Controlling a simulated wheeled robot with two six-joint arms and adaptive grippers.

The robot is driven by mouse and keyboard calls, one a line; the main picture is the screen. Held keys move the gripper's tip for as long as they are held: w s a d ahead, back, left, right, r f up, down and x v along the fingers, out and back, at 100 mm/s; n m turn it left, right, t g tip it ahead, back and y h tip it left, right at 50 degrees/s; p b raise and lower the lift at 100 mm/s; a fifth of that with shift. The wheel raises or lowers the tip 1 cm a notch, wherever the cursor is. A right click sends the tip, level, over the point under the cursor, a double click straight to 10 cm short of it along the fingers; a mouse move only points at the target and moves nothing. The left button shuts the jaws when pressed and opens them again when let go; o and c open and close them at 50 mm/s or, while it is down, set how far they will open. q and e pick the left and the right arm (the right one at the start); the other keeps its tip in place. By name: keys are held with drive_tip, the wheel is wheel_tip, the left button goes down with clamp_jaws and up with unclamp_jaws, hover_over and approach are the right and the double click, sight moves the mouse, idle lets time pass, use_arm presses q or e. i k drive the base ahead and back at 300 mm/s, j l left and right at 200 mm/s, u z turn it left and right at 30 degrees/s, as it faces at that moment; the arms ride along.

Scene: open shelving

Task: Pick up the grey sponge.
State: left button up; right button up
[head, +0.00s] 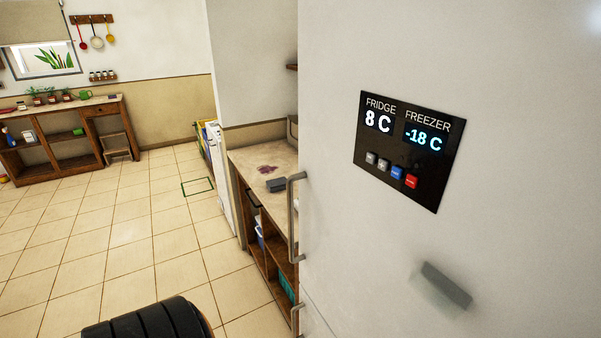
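A small dark grey block, which looks like the grey sponge (276,185), lies on the worktop (246,158) left of the fridge in the head view. It is beside a dark red stain (267,169) on the worktop. It is small and some way off. Neither of my grippers shows in this view, so I cannot see what they hold.
A large white fridge (520,150) with a display panel (408,150) and metal handles (292,215) fills the right side, close by. Open shelves sit under the worktop. The tiled floor (110,235) on the left is clear. A wooden shelf unit (85,112) stands far left.

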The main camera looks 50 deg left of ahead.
sight(277, 184)
drive_tip(key=i+j+z, duration=0.1)
drive_tip(key=j, duration=1.25)
drive_tip(key=i+j+z, duration=0.1)
drive_tip(key=j, duration=1.25)
drive_tip(key=i+j+z, duration=0.15)
drive_tip(key=j, duration=1.2)
